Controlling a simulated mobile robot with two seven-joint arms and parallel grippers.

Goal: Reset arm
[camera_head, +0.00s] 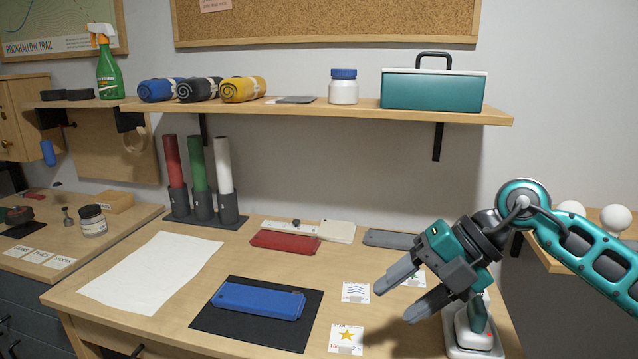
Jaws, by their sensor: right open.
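My right gripper (407,291) comes in from the right side and hangs over the right part of the wooden workbench. Its two grey fingers are spread apart and point down to the left. Nothing is between them. The fingertips are above and beside two white cards, one with a star (346,339) and one with wavy lines (356,292). Another card is partly hidden behind the gripper. My left gripper does not show.
A blue block (258,300) lies on a black mat (215,318). A red block (284,241) and a grey block (390,239) lie farther back. A white sheet (150,272) covers the left. A shelf (300,108) hangs above.

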